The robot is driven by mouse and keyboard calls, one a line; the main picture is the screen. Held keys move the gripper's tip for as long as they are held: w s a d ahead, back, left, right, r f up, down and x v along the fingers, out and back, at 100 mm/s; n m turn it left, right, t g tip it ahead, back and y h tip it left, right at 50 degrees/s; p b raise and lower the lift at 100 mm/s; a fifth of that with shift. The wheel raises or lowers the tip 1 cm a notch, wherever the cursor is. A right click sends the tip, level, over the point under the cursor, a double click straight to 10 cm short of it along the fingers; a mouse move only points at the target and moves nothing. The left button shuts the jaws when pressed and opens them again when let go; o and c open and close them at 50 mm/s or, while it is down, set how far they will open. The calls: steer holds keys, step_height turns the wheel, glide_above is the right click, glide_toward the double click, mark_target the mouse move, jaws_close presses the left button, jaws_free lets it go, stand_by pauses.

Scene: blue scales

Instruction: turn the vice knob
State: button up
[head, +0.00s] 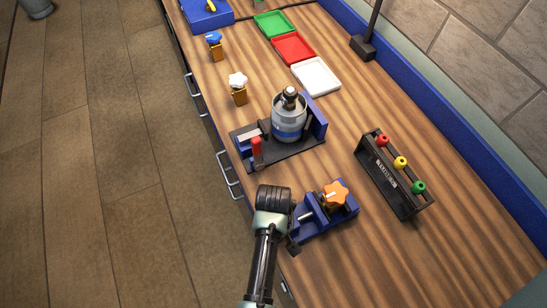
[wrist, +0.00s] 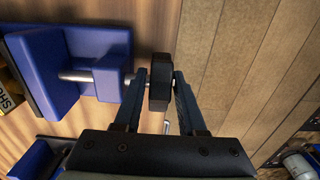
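The blue vice (head: 318,222) stands near the table's front edge, with an orange star-shaped knob (head: 335,194) on a block at its far side. In the wrist view the blue vice body (wrist: 100,62) has a metal screw rod ending in a black vice knob (wrist: 160,84), seen edge-on. My gripper (wrist: 160,76) straddles this black knob, one finger on each side. The fingertips are very close to its faces, with thin gaps seeming to show; contact is hard to judge. In the head view my wrist (head: 271,200) is left of the vice, and the black knob is not clearly seen.
A grey canister (head: 289,120) sits in a dark fixture with a red handle (head: 257,150) behind the vice. A black rack (head: 394,175) with red, yellow and green knobs stands to the right. Drawer handles (head: 229,178) line the table's front.

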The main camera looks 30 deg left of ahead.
jaws_close()
